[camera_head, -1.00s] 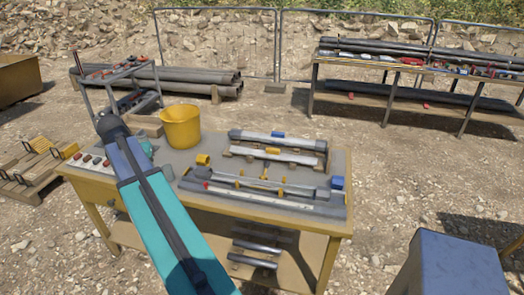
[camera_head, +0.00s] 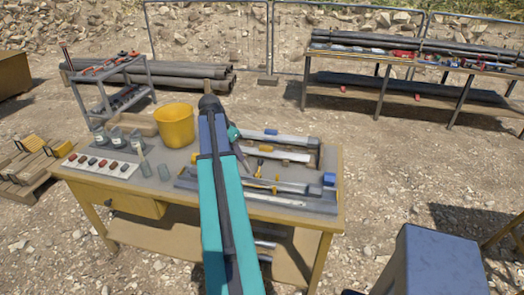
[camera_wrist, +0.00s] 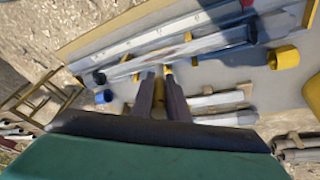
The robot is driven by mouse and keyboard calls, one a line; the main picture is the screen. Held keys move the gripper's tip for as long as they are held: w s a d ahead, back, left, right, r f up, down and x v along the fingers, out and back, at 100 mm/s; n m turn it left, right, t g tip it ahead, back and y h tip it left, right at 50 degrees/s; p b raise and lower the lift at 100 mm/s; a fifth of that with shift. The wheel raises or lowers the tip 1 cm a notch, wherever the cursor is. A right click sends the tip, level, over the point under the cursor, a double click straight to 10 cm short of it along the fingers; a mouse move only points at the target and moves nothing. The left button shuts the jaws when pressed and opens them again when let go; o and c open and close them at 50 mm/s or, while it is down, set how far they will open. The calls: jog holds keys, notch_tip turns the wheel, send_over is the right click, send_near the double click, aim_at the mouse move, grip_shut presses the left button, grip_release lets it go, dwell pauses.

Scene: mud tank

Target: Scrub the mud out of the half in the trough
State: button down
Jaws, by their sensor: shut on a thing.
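The grey trough (camera_head: 300,204) lies along the table's front right and shows as a long pale strip in the wrist view (camera_wrist: 150,37). A grey half (camera_wrist: 212,42) with dark ends lies along it, with a brownish patch near its middle. My gripper (camera_head: 243,163) is over the trough area, fingers pointing down. In the wrist view my gripper (camera_wrist: 164,74) is shut on a slim tool with yellow parts, mostly hidden between the fingers. The tool's tip seems near the half; I cannot tell whether it touches.
A yellow bucket (camera_head: 174,127) stands at the table's back left. Jars (camera_head: 117,136) and a white strip of coloured buttons (camera_head: 100,163) are at the left. Pale pipes lie behind the trough (camera_head: 280,155). A blue cup (camera_head: 329,180) stands at the right edge.

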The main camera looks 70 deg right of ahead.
jog(key=s+d+m, duration=0.2)
jog(key=s+d, duration=0.2)
jog(key=s, duration=0.4)
jog(key=shift+s+d+m+g+y+p, duration=0.15)
jog(key=shift+s+m+g+y+p, duration=0.2)
jog(key=shift+m+g+p, duration=0.1)
jog(key=shift+f, duration=0.1)
